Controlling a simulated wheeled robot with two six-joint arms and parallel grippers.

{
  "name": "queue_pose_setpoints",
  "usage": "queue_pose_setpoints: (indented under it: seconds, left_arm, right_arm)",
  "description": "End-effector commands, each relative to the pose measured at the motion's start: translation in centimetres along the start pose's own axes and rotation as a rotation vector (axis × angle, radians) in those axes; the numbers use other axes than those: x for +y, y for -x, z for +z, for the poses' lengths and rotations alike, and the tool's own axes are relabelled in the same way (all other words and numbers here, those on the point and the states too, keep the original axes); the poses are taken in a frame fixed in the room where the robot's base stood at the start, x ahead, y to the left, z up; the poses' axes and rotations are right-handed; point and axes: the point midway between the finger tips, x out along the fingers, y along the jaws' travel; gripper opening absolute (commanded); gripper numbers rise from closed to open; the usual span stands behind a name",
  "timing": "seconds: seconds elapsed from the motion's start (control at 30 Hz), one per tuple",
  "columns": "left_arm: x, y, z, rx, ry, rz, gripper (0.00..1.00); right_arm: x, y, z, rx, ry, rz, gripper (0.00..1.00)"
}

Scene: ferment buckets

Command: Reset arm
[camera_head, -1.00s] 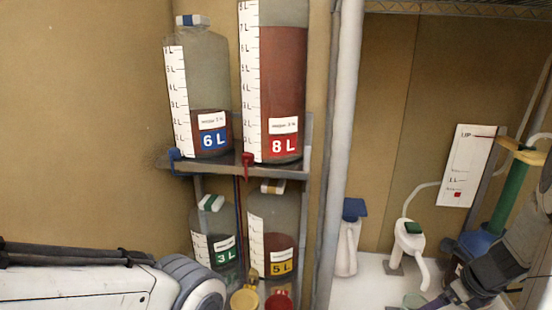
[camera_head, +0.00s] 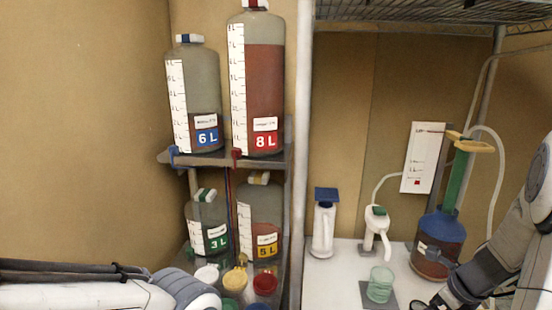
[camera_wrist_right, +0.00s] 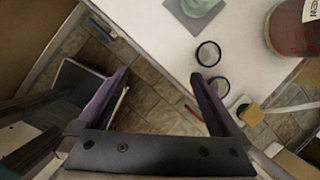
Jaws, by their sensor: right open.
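My right arm comes in from the right edge in the head view; its gripper tip is at the bottom edge, partly out of frame. In the right wrist view my right gripper (camera_wrist_right: 160,85) is open, its two dark purple fingers spread apart with nothing between them. It hangs over the front edge of the white table, with tiled floor beneath. My left arm comes in at the lower left of the head view; its gripper is not visible there.
A shelf (camera_head: 225,160) holds the 6 L (camera_head: 196,100) and 8 L (camera_head: 262,90) bottles, with 3 L (camera_head: 208,225) and 5 L (camera_head: 260,215) bottles below. The white table (camera_head: 335,285) bears a glass (camera_head: 380,284), a blue-topped bottle (camera_head: 438,245), dispensers, and black (camera_wrist_right: 208,54) and blue rings.

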Motion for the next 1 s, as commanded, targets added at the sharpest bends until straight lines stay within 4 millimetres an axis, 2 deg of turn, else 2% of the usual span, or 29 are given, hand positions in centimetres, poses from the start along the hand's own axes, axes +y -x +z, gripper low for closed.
queue_pose_setpoints:
  seconds: [0.27,0.37,0.57,0.67,0.77,0.8,0.9,1.0]
  left_arm:
    - [0.0,-0.3,0.0,0.0,0.0,0.0,0.5]
    - [0.0,-0.4,0.0,-0.001,0.0,0.0,0.5]
    - [-0.1,-0.7,0.0,0.0,0.0,0.0,0.5]
    - [-0.1,-0.9,0.1,-0.001,0.0,0.0,0.5]
    - [-0.1,-1.2,0.1,-0.001,-0.001,0.0,0.5]
    - [-0.1,-1.3,0.1,-0.001,-0.001,0.0,0.5]
    - [-0.1,-1.5,0.1,-0.001,-0.001,0.0,0.5]
    - [-0.1,-1.8,0.1,-0.001,-0.001,0.0,0.5]
  right_arm:
    - [4.8,-0.5,3.9,0.005,0.319,0.066,1.0]
    - [7.2,-0.5,5.3,0.005,0.486,0.098,1.0]
    - [13.9,-0.1,7.9,-0.002,0.936,0.182,1.0]
    - [18.9,0.4,8.7,-0.016,1.27,0.244,1.0]
    - [24.4,1.4,8.5,-0.042,1.674,0.314,1.0]
    - [26.4,1.8,8.1,-0.055,1.837,0.344,1.0]
    - [30.8,3.0,6.6,-0.093,2.242,0.411,1.0]
    - [34.1,4.2,4.6,-0.138,2.614,0.467,1.0]
